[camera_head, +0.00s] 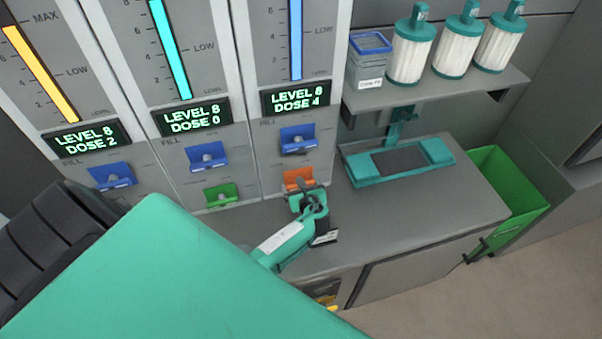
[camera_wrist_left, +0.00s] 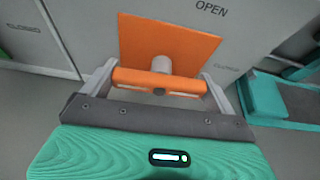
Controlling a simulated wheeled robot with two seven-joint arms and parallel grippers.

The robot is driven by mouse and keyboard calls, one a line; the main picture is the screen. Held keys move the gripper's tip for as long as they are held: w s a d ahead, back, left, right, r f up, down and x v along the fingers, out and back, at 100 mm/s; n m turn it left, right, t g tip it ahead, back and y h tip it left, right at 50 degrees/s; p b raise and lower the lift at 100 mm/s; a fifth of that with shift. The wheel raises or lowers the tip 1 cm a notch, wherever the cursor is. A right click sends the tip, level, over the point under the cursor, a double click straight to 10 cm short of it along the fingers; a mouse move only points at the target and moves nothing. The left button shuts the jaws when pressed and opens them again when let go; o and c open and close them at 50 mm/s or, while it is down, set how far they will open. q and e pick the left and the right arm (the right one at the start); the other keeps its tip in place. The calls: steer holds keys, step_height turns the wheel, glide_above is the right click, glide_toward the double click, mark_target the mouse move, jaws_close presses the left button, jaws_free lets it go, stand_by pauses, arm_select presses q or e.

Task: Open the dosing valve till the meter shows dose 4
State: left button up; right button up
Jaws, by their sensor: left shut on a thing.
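The orange dosing valve (camera_head: 298,177) sits low on the right-hand column of the dispenser. In the left wrist view its handle (camera_wrist_left: 165,82) lies between my two fingers, with the orange plate behind it near the word OPEN. My left gripper (camera_head: 308,196) is shut on this handle; it also shows in the left wrist view (camera_wrist_left: 158,84). The meter (camera_head: 296,98) above this valve reads LEVEL 8, DOSE 4. The middle meter (camera_head: 192,117) reads DOSE 0 and the left meter (camera_head: 86,138) reads DOSE 2. My right gripper is not in view.
Blue fill valves (camera_head: 298,139) sit under the meters, and a green valve (camera_head: 221,195) is left of the orange one. A teal tray (camera_head: 432,152) lies on the counter. Filter canisters (camera_head: 410,52) stand on the shelf above, and a green bin (camera_head: 515,187) is at right.

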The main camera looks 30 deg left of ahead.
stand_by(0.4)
arm_select(q)
steer(key=o, duration=0.7)
steer(key=b+v, duration=0.3)
steer(key=v, duration=1)
steer(key=shift+s+d, duration=0.2)
steer(key=shift+d, duration=0.1)
steer(key=shift+r, duration=0.1)
